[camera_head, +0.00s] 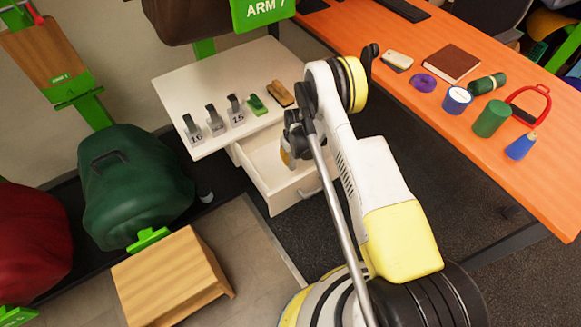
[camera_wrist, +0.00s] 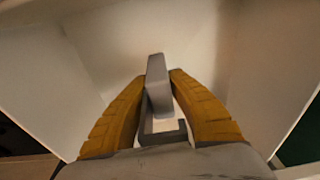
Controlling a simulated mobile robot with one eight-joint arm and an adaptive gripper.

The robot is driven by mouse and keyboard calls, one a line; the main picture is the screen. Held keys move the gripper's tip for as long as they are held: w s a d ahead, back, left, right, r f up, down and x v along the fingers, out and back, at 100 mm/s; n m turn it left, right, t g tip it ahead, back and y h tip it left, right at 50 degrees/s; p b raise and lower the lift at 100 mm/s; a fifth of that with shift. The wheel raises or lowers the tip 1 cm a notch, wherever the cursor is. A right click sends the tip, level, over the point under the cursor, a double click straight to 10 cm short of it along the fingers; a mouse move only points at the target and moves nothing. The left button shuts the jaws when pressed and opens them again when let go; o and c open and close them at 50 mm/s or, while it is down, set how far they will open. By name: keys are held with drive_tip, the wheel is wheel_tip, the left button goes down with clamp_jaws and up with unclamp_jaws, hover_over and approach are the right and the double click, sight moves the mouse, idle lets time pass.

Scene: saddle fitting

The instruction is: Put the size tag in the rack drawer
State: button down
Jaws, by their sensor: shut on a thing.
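My gripper (camera_wrist: 158,76) is shut on a grey size tag (camera_wrist: 157,88), with its yellow fingers on either side of the tag. In the head view, my gripper (camera_head: 290,153) is over the open rack drawer (camera_head: 306,186), and my arm partly covers the drawer. The drawer's pale floor and walls surround the tag in the wrist view; whether the tag touches the floor I cannot tell. In the head view the held tag is hidden. Other grey size tags stand on the white rack top (camera_head: 185,85): one at left (camera_head: 192,129), one in the middle (camera_head: 214,120), one at right (camera_head: 236,110).
A green brush-like item (camera_head: 257,104) and a brown brush (camera_head: 280,94) lie on the rack top. An orange bench (camera_head: 420,60) with several items runs along the right.

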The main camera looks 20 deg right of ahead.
sight(291, 163)
wheel_tip(291, 163, down, 4)
drive_tip(key=shift+r+b, duration=0.1)
drive_tip(key=shift+b, duration=0.6)
drive_tip(key=c, duration=1.4)
unclamp_jaws()
drive_tip(key=shift+r, duration=0.1)
drive_tip(key=shift+o, duration=0.2)
